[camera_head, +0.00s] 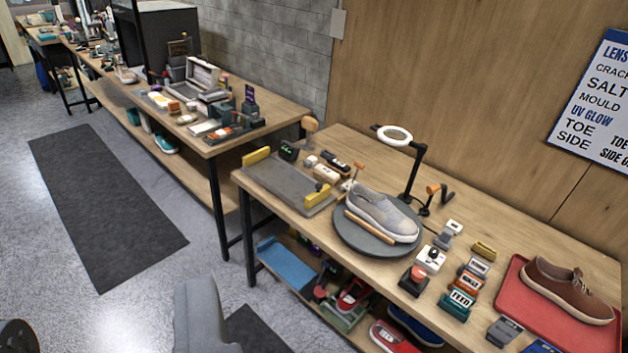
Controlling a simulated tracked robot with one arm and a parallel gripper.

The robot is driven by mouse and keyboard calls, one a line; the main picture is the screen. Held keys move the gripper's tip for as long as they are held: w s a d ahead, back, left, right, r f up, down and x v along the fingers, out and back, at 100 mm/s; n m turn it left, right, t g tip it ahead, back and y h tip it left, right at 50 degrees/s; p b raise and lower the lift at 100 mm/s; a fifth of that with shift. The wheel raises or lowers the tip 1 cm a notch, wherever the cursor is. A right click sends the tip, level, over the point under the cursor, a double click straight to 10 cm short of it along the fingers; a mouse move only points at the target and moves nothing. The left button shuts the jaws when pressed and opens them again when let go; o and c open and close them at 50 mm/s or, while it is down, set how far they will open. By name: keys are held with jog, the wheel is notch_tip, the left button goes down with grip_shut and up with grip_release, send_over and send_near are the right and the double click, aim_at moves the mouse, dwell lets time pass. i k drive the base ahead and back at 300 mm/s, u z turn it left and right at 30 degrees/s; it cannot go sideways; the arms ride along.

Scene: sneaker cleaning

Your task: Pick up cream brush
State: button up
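A small cream block (326,174) that may be the cream brush lies on the near wooden workbench (525,237), beside the grey tray (287,180) with yellow ends. It is too small for me to make out bristles. A dark tool lies just behind it. A grey sneaker (381,212) sits on a round dark turntable (350,238) to its right. No gripper fingertips show in this view. A grey shape rises from the bottom edge, and I cannot tell whether it is part of me.
A ring lamp (394,134) stands behind the turntable. Labelled blocks and a red tray (519,286) with a brown sneaker (567,287) are at the right. A lower shelf holds shoes. A second bench (279,101) is at the left. Open floor and a dark mat (105,205) lie left.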

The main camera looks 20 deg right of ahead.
aim_at(323, 174)
jog(key=u, duration=0.15)
jog(key=i, duration=2.4)
jog(key=z, duration=1.15)
jog(key=i, duration=0.75)
jog(key=z, duration=0.5)
